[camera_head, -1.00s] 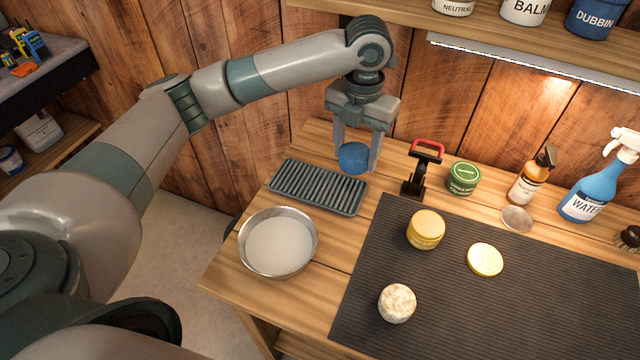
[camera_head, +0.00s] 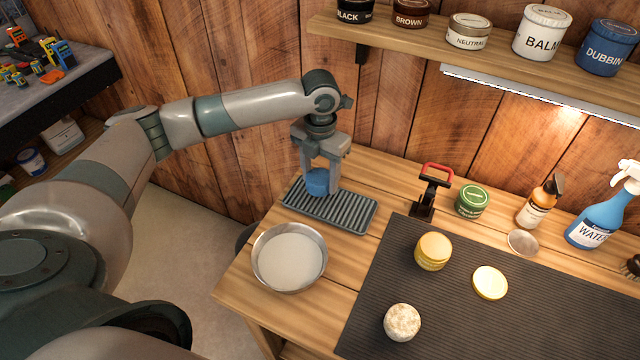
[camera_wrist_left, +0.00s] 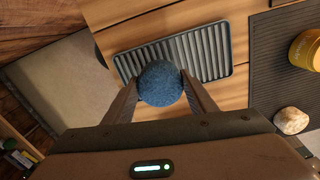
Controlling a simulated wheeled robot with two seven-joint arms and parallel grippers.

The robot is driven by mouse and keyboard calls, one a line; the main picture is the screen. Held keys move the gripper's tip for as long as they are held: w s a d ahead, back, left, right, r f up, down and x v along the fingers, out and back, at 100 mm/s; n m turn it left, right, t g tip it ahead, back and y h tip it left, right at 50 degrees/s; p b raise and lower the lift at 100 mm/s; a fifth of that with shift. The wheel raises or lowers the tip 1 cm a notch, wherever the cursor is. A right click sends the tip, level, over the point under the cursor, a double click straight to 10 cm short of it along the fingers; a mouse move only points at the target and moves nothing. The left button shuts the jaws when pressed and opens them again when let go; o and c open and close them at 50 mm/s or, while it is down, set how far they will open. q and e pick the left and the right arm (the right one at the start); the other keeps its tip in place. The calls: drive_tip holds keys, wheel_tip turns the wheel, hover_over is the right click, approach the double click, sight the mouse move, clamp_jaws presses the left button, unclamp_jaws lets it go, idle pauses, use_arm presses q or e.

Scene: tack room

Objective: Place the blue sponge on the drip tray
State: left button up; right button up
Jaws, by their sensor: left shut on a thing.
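The blue sponge (camera_head: 317,182) is round and sits between the fingers of my left gripper (camera_head: 321,186), which is shut on it. In the head view it is over the left part of the grey ribbed drip tray (camera_head: 350,213). In the left wrist view the sponge (camera_wrist_left: 160,84) is between both fingertips, with the drip tray (camera_wrist_left: 215,52) behind it. I cannot tell whether the sponge touches the tray. My right gripper is not in view.
A metal bowl (camera_head: 289,257) of pale liquid stands in front of the tray. A black clamp with a red handle (camera_head: 430,189) and a green tin (camera_head: 471,201) stand to its right. A dark ribbed mat (camera_head: 460,315) holds a yellow tin (camera_head: 433,251). A shelf (camera_head: 470,55) hangs above.

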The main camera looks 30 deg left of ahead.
sight(320, 187)
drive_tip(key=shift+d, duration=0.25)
use_arm(q)
drive_tip(key=shift+f, duration=0.35)
drive_tip(key=shift+f+p, duration=0.85)
drive_tip(key=shift+f, duration=0.75)
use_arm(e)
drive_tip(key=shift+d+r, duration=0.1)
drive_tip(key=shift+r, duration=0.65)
use_arm(q)
drive_tip(key=shift+f, duration=0.15)
drive_tip(key=o, duration=1)
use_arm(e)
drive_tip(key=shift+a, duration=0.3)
